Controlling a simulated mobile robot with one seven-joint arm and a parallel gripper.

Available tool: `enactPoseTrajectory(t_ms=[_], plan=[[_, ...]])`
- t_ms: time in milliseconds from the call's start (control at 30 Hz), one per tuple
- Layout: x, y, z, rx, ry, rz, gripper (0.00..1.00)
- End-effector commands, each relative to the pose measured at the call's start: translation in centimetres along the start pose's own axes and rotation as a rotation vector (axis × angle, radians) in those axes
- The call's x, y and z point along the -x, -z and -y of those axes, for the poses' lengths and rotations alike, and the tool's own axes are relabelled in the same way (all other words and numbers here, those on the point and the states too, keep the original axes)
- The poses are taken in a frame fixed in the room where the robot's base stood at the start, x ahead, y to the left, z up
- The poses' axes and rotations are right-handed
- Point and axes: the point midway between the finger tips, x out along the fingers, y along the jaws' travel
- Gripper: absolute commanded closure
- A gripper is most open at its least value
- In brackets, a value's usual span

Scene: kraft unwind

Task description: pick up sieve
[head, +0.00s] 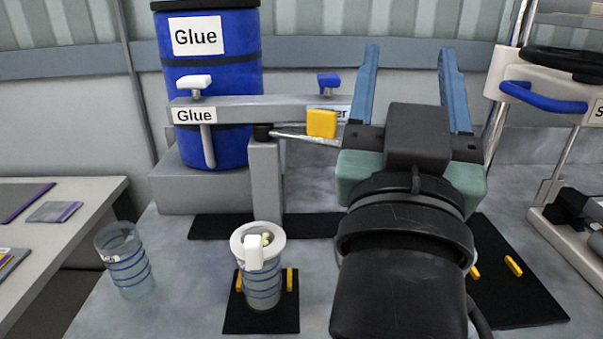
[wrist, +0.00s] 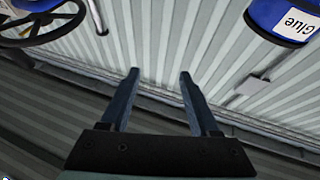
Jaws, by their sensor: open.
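The sieve (head: 243,243) appears to be the white round-rimmed piece with a white tab, resting on top of a clear blue-banded cup (head: 263,290) in the head view. Small pale yellowish bits show inside its rim. The cup stands upright on a small black mat between two yellow pegs. My gripper (head: 410,55) is open and empty, raised to the right of the sieve, its blue fingers pointing up and away from it. The wrist view shows the open fingers (wrist: 159,74) with nothing between them; the sieve is not in that view.
A second banded cup (head: 125,262) stands to the left. A blue Glue drum (head: 215,95) with taps on a grey bar (head: 240,108) stands behind. A yellow block (head: 321,123) is by the bar. A white machine (head: 540,85) is at right. A side table (head: 95,195) is at left.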

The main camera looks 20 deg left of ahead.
Motion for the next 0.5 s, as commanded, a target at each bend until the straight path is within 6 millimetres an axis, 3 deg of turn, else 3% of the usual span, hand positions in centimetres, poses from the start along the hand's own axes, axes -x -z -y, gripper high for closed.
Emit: enactPoseTrajectory(t_ms=[33, 500], plan=[[-1.6, 2.0, 0.0, 0.000, 0.000, 0.030, 0.38], [-7.7, 6.2, 0.0, -0.001, 0.000, 0.301, 0.38]])
